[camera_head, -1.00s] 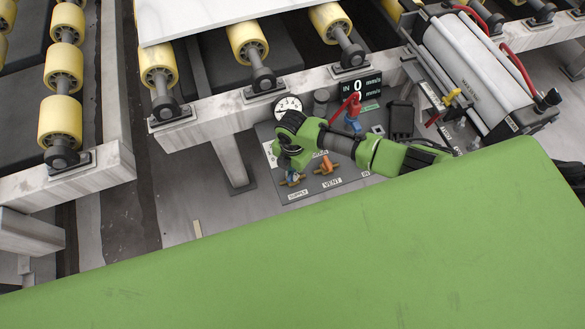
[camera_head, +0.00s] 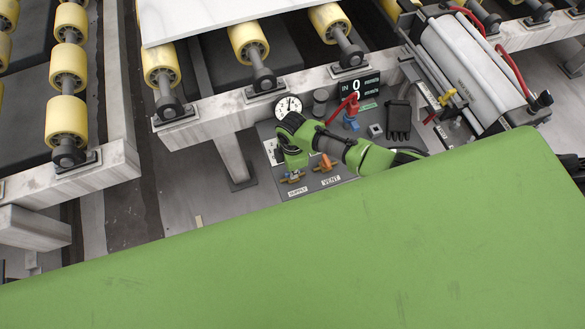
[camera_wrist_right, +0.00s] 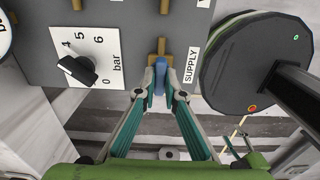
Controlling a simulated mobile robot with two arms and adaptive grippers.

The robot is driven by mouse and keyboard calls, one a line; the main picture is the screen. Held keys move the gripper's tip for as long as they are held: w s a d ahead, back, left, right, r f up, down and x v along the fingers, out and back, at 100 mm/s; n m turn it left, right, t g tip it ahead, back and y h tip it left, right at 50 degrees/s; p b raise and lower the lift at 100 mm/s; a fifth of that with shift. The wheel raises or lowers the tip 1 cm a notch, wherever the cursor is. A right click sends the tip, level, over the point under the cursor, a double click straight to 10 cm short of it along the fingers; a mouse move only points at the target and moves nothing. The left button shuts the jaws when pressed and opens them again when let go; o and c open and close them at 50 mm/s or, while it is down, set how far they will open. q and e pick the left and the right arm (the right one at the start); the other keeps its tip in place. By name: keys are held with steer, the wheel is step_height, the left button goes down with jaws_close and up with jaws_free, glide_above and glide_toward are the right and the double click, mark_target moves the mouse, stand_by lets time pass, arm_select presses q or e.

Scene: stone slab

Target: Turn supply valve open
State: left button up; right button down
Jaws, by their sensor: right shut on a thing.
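The supply valve (camera_wrist_right: 160,52) is a brass fitting with a blue lever (camera_wrist_right: 159,76) on the grey panel (camera_wrist_right: 215,20). In the right wrist view the lever points down the picture from the brass body, beside the SUPPLY label (camera_wrist_right: 191,65). My right gripper (camera_wrist_right: 158,93) is shut on the blue lever, one fingertip on each side. In the head view the supply valve (camera_head: 292,178) shows at the panel's near left corner, below my right wrist. My arm hides my right fingertips and most of the lever there.
A bar-scale knob (camera_wrist_right: 77,69), a gauge (camera_head: 288,106) and a red lever (camera_head: 345,107) are also close. A roller frame (camera_head: 225,108) runs behind the panel.

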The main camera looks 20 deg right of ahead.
stand_by(0.4)
steer(key=c, duration=2.1)
jaws_free()
steer(key=shift+c, duration=0.2)
steer(key=shift+r, duration=0.1)
step_height(320, 180, up, 12)
